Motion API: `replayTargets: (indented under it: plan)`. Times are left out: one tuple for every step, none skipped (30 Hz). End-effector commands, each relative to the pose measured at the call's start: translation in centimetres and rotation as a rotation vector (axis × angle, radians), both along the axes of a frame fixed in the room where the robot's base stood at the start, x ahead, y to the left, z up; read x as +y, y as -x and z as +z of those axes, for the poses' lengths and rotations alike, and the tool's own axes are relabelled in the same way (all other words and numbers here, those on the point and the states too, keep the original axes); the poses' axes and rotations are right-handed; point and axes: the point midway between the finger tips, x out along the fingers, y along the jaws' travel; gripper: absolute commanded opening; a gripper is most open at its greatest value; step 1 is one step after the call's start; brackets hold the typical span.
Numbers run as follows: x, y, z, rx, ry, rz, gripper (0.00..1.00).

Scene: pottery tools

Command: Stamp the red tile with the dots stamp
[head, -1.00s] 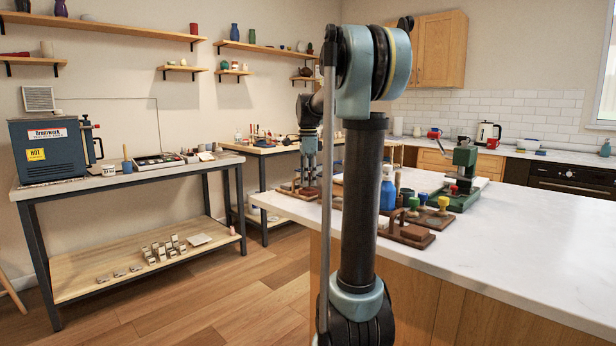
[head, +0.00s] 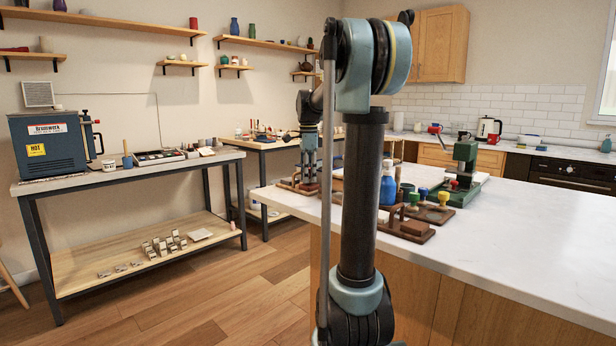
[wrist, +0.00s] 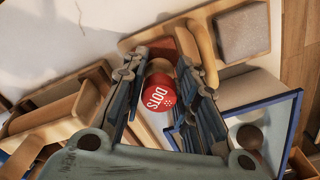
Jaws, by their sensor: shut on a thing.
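My gripper (head: 308,186) hangs low at the far left end of the white counter in the head view. In the wrist view my gripper (wrist: 158,95) is shut on the dots stamp (wrist: 155,91), whose round red top reads DOTS. The stamp sits between the two fingers, and its lower end is hidden. A dull red surface (wrist: 161,47) shows just beyond the stamp, between the fingers; it seems to be the red tile, partly covered. I cannot tell whether the stamp touches it.
A wooden holder with a grey slab (wrist: 241,33) lies near the fingers. A blue-edged tray (wrist: 272,104) is at the right. On the counter stand a blue bottle (head: 388,188), a yellow-topped stamp (head: 443,198) and a green press (head: 465,162). The counter's right side is clear.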

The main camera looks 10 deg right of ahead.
Motion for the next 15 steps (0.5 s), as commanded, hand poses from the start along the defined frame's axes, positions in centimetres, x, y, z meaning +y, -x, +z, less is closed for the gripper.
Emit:
replayTargets:
  plan:
    - [-0.06,0.0,-0.07,0.0,0.0,-0.001,0.07]
    - [-0.07,0.0,-0.1,0.0,0.0,-0.001,0.07]
    - [-0.08,0.0,-0.15,0.0,0.0,-0.001,0.07]
    - [-0.08,0.0,-0.19,0.0,0.0,-0.001,0.07]
    - [-0.07,0.0,-0.23,0.0,0.0,-0.001,0.07]
    - [-0.07,0.0,-0.27,0.0,0.0,-0.001,0.07]
    - [-0.07,0.0,-0.31,0.0,0.0,-0.001,0.07]
    - [-0.07,0.0,-0.34,0.0,0.0,-0.001,0.07]
    - [-0.07,0.0,-0.39,0.0,0.0,-0.001,0.07]
    - [-0.07,0.0,-0.43,0.0,0.0,-0.001,0.07]
    - [-0.07,0.0,-0.46,0.0,0.0,-0.001,0.07]
    - [-0.06,0.0,-0.5,0.0,0.0,-0.001,0.07]
    - [-0.06,0.0,-0.54,0.0,0.0,-0.001,0.07]
    - [-0.06,0.0,-0.57,0.0,0.0,-0.001,0.07]
    - [-0.06,0.0,-0.62,0.0,0.0,-0.001,0.07]
